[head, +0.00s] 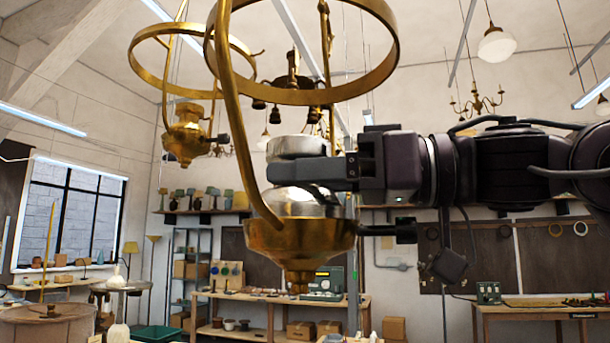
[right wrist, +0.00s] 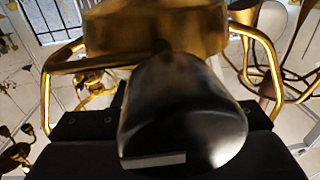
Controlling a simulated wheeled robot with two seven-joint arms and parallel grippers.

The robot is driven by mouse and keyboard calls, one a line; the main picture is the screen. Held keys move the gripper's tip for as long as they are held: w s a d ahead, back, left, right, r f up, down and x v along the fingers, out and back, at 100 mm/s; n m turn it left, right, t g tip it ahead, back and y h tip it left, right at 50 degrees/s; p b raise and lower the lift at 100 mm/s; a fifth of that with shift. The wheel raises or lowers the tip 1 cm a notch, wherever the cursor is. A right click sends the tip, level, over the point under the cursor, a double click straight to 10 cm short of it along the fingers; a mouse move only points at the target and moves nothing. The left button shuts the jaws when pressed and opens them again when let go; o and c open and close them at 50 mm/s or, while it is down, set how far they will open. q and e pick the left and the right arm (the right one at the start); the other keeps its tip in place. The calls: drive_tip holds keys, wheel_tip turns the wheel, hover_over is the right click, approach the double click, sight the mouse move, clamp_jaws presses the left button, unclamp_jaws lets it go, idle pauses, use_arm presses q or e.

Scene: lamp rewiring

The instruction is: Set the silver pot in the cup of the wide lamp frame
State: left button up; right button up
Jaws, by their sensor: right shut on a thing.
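The near brass lamp frame has a wide ring (head: 300,97) on curved arms above a brass cup (head: 300,238). The silver pot (head: 297,204) stands roughly upright at this cup, its rounded lower body showing just above the rim. Its flat upper part (head: 297,147) shows above my fingers. Whether it rests on the cup's seat is hidden by the rim. My right gripper (head: 300,172) comes in from the right and is shut on the pot's middle. In the right wrist view the pot (right wrist: 185,115) lies between the dark fingers, against the brass cup (right wrist: 155,32). My left gripper is not in view.
A second brass lamp frame (head: 187,132) hangs behind to the left. The near frame's arm (head: 240,125) passes close left of the pot. A dark side fitting (head: 390,230) sticks out right of the cup, below my gripper. Benches and shelves stand far behind.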

drive_tip(key=o, duration=1.2)
drive_tip(key=shift+o, duration=0.2)
drive_tip(key=shift+d+f, duration=0.1)
drive_tip(key=shift+d, duration=0.15)
drive_tip(key=b+v, duration=0.3)
drive_tip(key=v, duration=0.4)
drive_tip(key=shift+d, duration=0.15)
